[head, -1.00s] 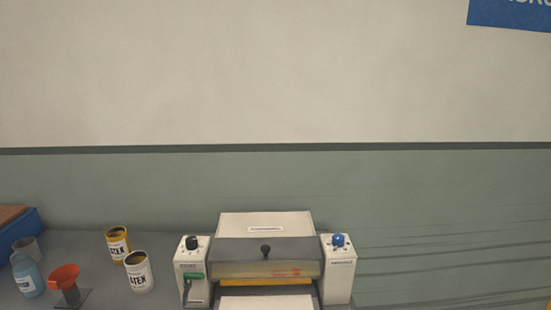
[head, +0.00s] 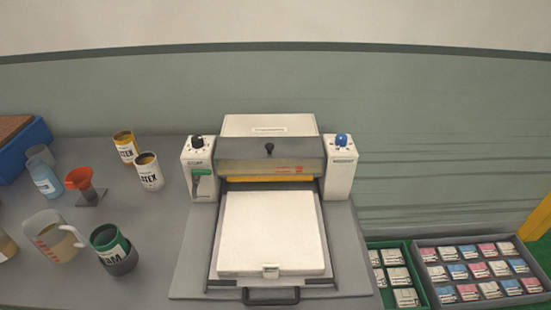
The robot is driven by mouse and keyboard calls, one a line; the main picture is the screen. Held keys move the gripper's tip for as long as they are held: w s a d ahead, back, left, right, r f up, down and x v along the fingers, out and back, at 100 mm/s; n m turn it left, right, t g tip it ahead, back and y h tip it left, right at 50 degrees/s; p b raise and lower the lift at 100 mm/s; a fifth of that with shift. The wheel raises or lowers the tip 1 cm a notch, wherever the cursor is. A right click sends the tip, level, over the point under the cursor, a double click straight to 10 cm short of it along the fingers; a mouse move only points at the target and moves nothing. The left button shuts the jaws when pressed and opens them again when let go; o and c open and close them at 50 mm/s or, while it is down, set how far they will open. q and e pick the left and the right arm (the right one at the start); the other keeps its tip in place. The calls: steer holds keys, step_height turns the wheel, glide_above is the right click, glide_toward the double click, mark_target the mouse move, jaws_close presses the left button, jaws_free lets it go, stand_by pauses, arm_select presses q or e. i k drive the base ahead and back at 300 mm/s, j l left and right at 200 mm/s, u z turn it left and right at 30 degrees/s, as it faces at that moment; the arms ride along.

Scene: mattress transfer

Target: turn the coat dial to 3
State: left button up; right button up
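The white machine (head: 268,125) stands on the grey table. Its left post carries a black dial (head: 198,142) on top, and its right post carries a blue dial (head: 342,140). Small marks ring both dials, and each post has a label too small to read. I cannot tell from the labels which is the coat dial, nor the setting of either. A green lever (head: 198,174) is on the front of the left post. Neither of my grippers is in view.
A flat white platen (head: 270,232) with a dark handle (head: 270,296) lies before the machine. Left are cans, a blue bottle (head: 44,178), a red funnel (head: 79,178), a jug (head: 48,236) and a green can (head: 113,249). Trays of small packets (head: 475,272) sit at lower right.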

mark_target(197, 140)
steer(key=l+z, duration=0.15)
steer(key=l, duration=1.35)
steer(key=i, duration=0.1)
